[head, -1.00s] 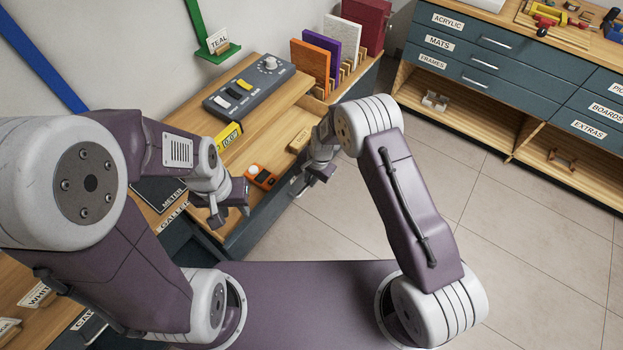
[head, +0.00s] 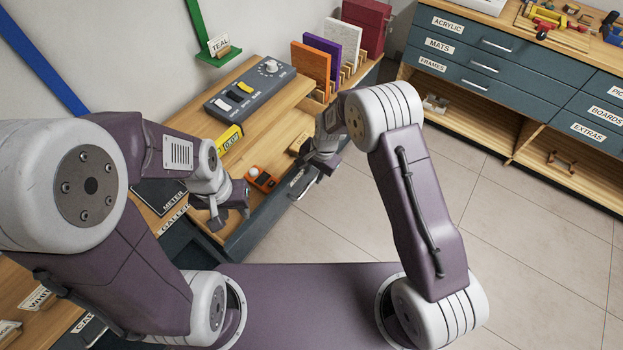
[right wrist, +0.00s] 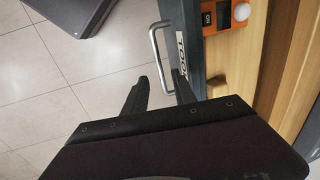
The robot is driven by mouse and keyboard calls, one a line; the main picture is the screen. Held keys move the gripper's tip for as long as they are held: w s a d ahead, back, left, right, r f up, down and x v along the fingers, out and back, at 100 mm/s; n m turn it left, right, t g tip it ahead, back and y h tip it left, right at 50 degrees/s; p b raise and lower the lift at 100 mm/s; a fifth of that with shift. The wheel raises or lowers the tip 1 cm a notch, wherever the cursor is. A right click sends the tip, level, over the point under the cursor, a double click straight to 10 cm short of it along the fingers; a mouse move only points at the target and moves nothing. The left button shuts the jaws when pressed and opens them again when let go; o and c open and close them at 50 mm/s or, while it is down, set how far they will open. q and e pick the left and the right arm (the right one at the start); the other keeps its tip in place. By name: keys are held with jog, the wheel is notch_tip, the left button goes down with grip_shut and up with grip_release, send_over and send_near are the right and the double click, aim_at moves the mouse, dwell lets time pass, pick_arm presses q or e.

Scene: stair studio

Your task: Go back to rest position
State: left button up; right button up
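My left gripper (head: 231,217) hangs beside the front edge of the workbench (head: 272,122) in the head view. Its two dark fingers look apart, with nothing seen between them. Whether a finger touches the bench front cannot be told.
A grey switch box (head: 248,90) and a yellow tool (head: 231,138) lie on the bench. A drawer cabinet (head: 480,60) stands at the back right. The tiled floor (head: 540,240) between is clear.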

jog(key=r, duration=0.3)
jog(key=shift+s+d, duration=0.2)
jog(key=shift+d, duration=0.05)
jog(key=shift+d, duration=0.1)
jog(key=w+d+r+m+t, duration=0.1)
jog(key=w+d+r+t, duration=0.1)
jog(key=d+r, duration=0.6)
jog(key=s+d+r, duration=0.5)
jog(key=s+r, duration=0.1)
jog(key=s, duration=0.2)
jog(key=s+d+f+n+g+h+p, duration=0.1)
jog(key=s+d+f+n+g, duration=0.1)
jog(key=s+n, duration=0.5)
jog(key=s+d, duration=0.1)
jog(key=s, duration=0.4)
jog(key=shift+s+f+n+h, duration=0.3)
jog(key=shift+s+f+n, duration=0.05)
jog(key=shift+f+n, duration=0.05)
